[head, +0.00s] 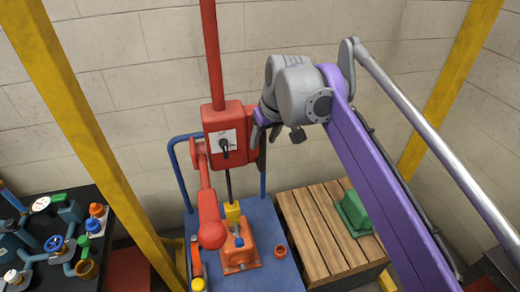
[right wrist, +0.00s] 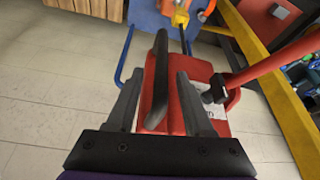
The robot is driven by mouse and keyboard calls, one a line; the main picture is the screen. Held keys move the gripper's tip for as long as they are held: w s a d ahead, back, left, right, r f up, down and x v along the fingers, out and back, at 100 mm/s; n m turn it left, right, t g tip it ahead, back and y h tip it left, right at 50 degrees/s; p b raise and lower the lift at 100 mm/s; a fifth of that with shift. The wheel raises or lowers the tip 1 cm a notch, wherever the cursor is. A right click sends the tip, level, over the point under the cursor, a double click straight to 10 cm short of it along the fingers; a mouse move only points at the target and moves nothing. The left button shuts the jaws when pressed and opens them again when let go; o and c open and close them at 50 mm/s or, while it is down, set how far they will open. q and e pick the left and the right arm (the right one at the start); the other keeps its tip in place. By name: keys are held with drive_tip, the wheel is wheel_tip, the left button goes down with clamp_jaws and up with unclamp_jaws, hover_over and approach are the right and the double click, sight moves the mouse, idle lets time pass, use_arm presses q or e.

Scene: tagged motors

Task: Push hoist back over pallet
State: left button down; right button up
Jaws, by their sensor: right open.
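The red hoist (head: 218,128) hangs on a red vertical bar over the blue cart (head: 262,222). Its dark line runs down to a yellow hook block (head: 232,211) at the orange motor (head: 240,256) on the cart; whether they are joined I cannot tell. The slatted wooden pallet (head: 297,232) is right of the cart, with a green motor-like part (head: 353,214) on it. My right gripper (head: 266,135) is at the hoist's right side. In the right wrist view its fingers (right wrist: 158,76) are open, on either side of the hoist's black handle (right wrist: 155,88). My left gripper is not in view.
A yellow post (head: 85,130) stands at the left and another (head: 450,85) at the right. A black table (head: 100,215) with valves and pipes is at the far left. A red cup-like piece (head: 281,251) is on the cart. A block wall closes the back.

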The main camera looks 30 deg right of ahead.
sight(260, 148)
drive_tip(key=x, duration=0.5)
drive_tip(key=shift+a, duration=0.1)
drive_tip(key=shift+s, duration=0.1)
clamp_jaws()
idle(1.2)
